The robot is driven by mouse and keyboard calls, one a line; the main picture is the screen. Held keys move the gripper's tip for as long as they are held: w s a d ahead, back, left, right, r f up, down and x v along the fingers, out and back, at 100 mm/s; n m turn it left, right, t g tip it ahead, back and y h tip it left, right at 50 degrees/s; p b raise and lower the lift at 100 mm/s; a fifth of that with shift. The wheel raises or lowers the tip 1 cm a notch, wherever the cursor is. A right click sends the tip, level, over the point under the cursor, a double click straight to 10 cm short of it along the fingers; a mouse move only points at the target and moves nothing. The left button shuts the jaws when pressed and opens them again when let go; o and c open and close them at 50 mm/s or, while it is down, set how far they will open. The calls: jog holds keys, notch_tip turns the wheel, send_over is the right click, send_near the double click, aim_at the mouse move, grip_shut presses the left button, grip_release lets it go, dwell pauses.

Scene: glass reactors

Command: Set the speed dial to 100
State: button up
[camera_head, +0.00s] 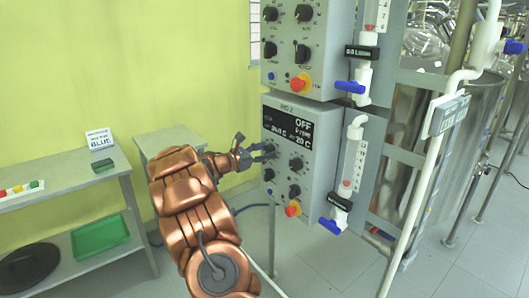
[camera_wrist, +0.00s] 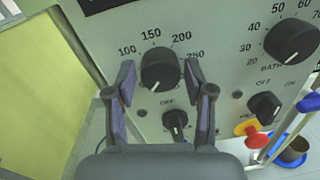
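The speed dial (camera_wrist: 160,68) is a round black knob under the numbers 100, 150, 200 and 250 in the wrist view. A light pointer mark seems to show at its lower edge. My gripper (camera_wrist: 159,72) is open, with one finger on each side of the dial; I cannot tell whether they touch it. In the head view my gripper (camera_head: 254,150) is at the left front of the lower control box and hides the dial. The box's black display (camera_head: 288,131) reads OFF, 0 r/min, and temperatures of about 24 C and 20 C.
A bath dial (camera_wrist: 291,41) sits right of the speed dial, with smaller switch knobs (camera_wrist: 175,122) and (camera_wrist: 264,105) below. A red and yellow stop button (camera_wrist: 248,129) is lower right. A similar control box (camera_head: 325,50) hangs above. Shelves (camera_head: 60,172) stand left.

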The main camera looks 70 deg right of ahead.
jog(key=c, duration=0.8)
jog(key=shift+o, duration=0.2)
jog(key=shift+b, duration=0.35)
jog(key=m+b, duration=0.1)
jog(key=b, duration=0.1)
jog(key=m+b, duration=0.2)
jog(key=shift+f+b, duration=0.35)
jog(key=shift+b, duration=0.05)
jog(key=m+b, duration=0.5)
jog(key=b, duration=0.2)
jog(key=shift+m, duration=0.4)
jog(key=m+b, duration=0.5)
jog(key=b, duration=0.4)
jog(key=shift+m+t, duration=0.4)
jog(key=m+b, duration=0.2)
jog(key=b, duration=0.1)
jog(key=shift+s+r+m, duration=0.1)
jog(key=shift+r+m, duration=0.2)
jog(key=shift+r, duration=0.1)
